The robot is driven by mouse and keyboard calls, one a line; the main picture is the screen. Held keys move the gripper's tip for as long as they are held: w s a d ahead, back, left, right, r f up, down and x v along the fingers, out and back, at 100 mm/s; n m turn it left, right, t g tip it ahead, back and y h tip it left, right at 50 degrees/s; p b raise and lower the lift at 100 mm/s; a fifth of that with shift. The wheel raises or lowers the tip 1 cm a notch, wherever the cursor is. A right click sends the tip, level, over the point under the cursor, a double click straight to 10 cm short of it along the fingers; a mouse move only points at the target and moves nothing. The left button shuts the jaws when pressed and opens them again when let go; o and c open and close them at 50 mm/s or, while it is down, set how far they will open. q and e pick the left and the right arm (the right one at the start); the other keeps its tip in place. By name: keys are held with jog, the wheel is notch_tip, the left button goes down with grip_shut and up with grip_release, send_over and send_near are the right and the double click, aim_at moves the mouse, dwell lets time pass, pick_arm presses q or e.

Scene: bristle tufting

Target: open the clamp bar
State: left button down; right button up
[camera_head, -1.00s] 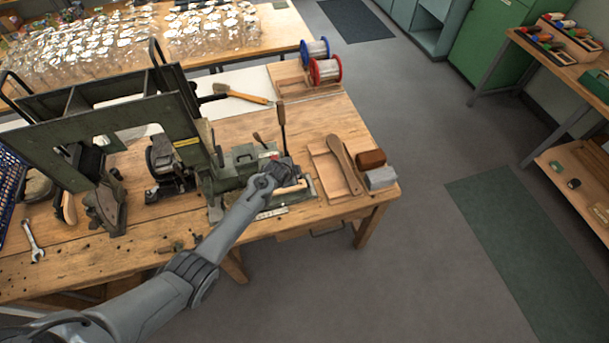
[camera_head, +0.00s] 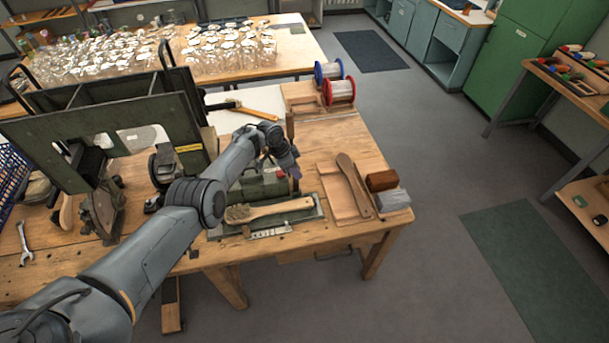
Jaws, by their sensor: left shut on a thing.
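The tufting machine (camera_head: 262,187) stands near the front edge of the wooden workbench. A wooden brush (camera_head: 285,207) with pale bristles at its left end lies in the fixture along the machine's front. My left gripper (camera_head: 288,165) is above and behind the brush, at the right side of the machine. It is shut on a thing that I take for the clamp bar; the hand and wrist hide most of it. An upright brown lever handle (camera_head: 290,125) shows just behind the gripper. My right gripper is not in view.
A wooden tray (camera_head: 335,190) with a wooden paddle, a brown block (camera_head: 381,181) and a grey block (camera_head: 393,199) are to the right. A blue spool (camera_head: 328,72) and a red spool (camera_head: 340,91) stand behind. A dark frame (camera_head: 110,135) rises at left.

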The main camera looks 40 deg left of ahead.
pick_arm(q)
jog(key=shift+s+f, duration=0.1)
jog(key=shift+f, duration=0.1)
jog(key=shift+a, duration=0.1)
jog(key=c, duration=1)
grip_release()
jog(key=shift+o, duration=0.2)
jog(key=shift+r, duration=0.15)
jog(key=shift+a+r, duration=0.1)
jog(key=shift+r, duration=0.15)
jog(key=p+v, duration=0.5)
jog(key=v, duration=0.5)
